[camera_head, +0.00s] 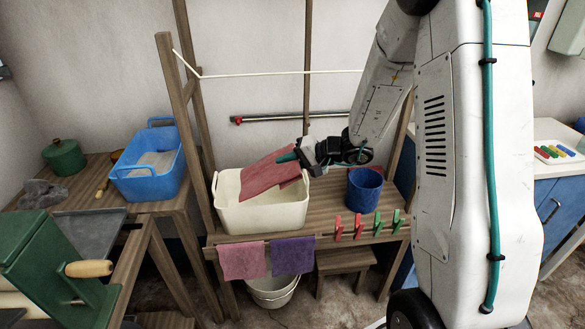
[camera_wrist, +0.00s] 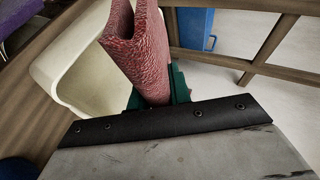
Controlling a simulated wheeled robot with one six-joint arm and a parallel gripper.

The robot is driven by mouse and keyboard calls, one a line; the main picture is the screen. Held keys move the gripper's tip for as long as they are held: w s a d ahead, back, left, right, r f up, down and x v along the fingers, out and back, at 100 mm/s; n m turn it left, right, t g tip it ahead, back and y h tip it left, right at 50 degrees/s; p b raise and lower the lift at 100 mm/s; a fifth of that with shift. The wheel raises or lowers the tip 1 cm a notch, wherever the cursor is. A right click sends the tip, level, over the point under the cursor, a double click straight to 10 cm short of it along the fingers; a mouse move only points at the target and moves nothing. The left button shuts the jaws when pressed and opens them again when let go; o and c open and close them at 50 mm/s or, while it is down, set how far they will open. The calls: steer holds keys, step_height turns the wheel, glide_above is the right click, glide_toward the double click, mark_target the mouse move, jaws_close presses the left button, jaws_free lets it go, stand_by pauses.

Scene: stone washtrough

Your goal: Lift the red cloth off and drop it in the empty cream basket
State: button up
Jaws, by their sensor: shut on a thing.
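The red cloth (camera_head: 268,173) hangs in a fold from my gripper (camera_head: 290,157), over the cream basket (camera_head: 262,215). My gripper is shut on the cloth near its upper right end, above the basket's right side. In the wrist view the red cloth (camera_wrist: 137,50) stands folded between the green fingertips (camera_wrist: 158,92). The cream basket (camera_wrist: 72,75) lies beside and below it there, with a bare interior in the part that shows. In the head view the cloth hides part of the basket's opening, and I cannot tell whether it touches the rim.
A blue bucket (camera_head: 364,190) stands on the bench right of the basket. Red and green pegs (camera_head: 359,226) and a pink cloth (camera_head: 243,260) and purple cloth (camera_head: 293,256) are along the bench's front edge. A wooden post (camera_head: 182,110) and a line (camera_head: 280,73) stand behind.

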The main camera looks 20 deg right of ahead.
steer(key=w, duration=1.1)
steer(key=shift+w+d+f, duration=0.15)
steer(key=shift+w+d, duration=0.05)
steer(key=shift+d, duration=0.1)
steer(key=o, duration=0.8)
steer(key=shift+o, duration=0.2)
steer(key=v, duration=0.7)
steer(key=shift+s+d+r, duration=0.2)
steer(key=shift+d, duration=0.05)
